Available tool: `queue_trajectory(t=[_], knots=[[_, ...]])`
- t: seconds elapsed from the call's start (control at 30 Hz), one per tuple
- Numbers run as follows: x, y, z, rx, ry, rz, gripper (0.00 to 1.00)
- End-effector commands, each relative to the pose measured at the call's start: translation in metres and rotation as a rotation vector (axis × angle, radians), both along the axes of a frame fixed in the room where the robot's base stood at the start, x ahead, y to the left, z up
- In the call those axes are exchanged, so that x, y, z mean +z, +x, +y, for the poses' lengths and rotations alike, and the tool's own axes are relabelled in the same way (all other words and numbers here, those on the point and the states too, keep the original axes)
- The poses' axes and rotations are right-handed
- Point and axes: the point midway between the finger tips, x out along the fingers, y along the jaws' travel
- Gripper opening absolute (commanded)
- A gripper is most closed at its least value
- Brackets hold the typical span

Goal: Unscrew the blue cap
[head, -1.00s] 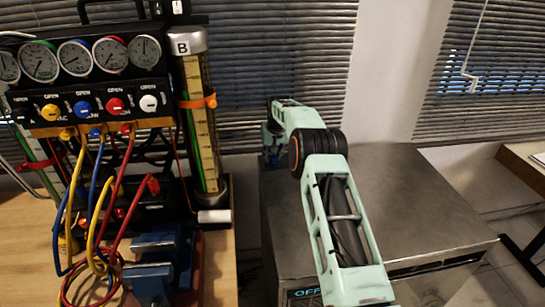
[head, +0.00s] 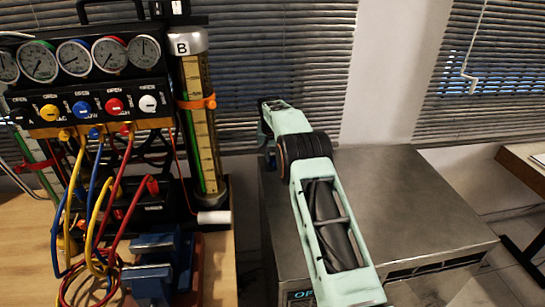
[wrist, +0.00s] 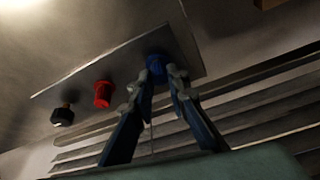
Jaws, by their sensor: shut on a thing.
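The blue cap (wrist: 156,66) is on a metal plate at the upper middle of the wrist view. My gripper (wrist: 159,77) has one fingertip on each side of the cap and is shut on it. The fingers partly cover the cap's lower sides. I cannot see its threads or the fitting under it.
A red cap (wrist: 103,94) and a black knob (wrist: 62,116) sit left of the blue cap on the same plate. In the head view a gauge manifold (head: 85,85) with coloured hoses, a charging cylinder (head: 200,130) and a blue vise (head: 150,275) stand on the wooden bench at left.

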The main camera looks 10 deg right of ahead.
Motion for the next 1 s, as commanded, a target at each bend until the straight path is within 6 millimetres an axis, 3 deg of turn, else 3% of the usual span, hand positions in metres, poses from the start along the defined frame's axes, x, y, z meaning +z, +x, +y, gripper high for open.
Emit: queue_trajectory(t=[0.5, 0.8, 0.83, 0.9, 1.0], knots=[[0.0001, -0.0001, 0.0019, 0.415, 0.006, -0.001, 0.0], [0.0001, 0.0, 0.0042, 0.44, 0.006, -0.002, 0.0], [0.0001, 0.0, 0.0043, 0.44, 0.006, -0.002, 0.18], [0.0001, -0.0001, 0.0045, 0.44, 0.006, -0.002, 0.25], [0.0, 0.0, 0.0036, 0.438, 0.005, -0.001, 0.25]])
